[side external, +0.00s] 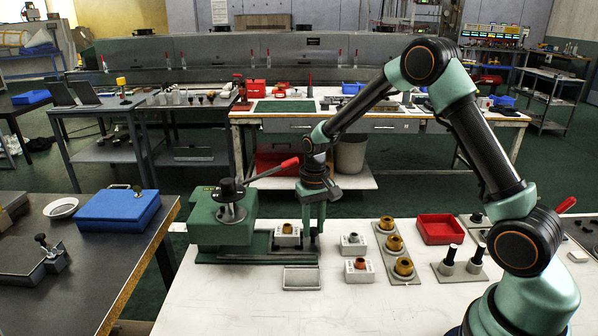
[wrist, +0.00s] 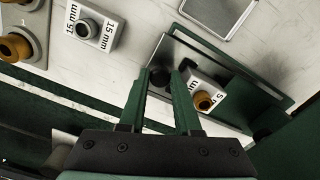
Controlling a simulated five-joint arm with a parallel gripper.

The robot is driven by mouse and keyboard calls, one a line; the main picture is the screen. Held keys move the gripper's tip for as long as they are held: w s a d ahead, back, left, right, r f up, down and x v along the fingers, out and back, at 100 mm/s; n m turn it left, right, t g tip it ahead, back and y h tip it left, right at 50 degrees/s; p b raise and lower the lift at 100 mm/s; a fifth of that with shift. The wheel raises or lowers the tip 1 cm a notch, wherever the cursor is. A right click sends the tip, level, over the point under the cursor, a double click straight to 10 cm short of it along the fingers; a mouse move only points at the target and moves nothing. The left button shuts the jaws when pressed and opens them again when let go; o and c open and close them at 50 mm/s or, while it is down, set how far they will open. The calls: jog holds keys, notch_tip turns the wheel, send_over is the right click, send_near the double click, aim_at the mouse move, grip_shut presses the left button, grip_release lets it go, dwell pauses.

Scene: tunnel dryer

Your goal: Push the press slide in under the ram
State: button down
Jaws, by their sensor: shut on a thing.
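The press (side external: 222,218) is a green body with a dark ram head (side external: 232,190) and a red-tipped lever (side external: 272,170). The press slide (side external: 272,243) lies on the base, to the right of the ram. It carries a white block (side external: 287,239) with a brass-coloured ring (side external: 287,228); block and ring also show in the wrist view (wrist: 204,100). My gripper (side external: 314,236) points down at the slide's right end, beside the block. In the wrist view its fingers (wrist: 166,86) are closed around a dark knob (wrist: 160,77) of the slide. The fingers partly hide the knob and rail.
An empty grey tray (side external: 301,278) lies in front of the press. White blocks (side external: 353,244) marked with millimetre sizes stand to the right, then a plate with brass rings (side external: 388,224) and a red bin (side external: 440,229). The white tabletop in front is clear.

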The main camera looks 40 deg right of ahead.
aim_at(282, 231)
jog(key=w+a, duration=0.5)
jog(key=shift+w+a+r, duration=0.1)
jog(key=shift+w+a, duration=0.1)
jog(key=shift+w, duration=0.1)
jog(key=c, duration=0.9)
grip_release()
notch_tip(282, 231, up, 12)
jog(key=shift+s, duration=0.1)
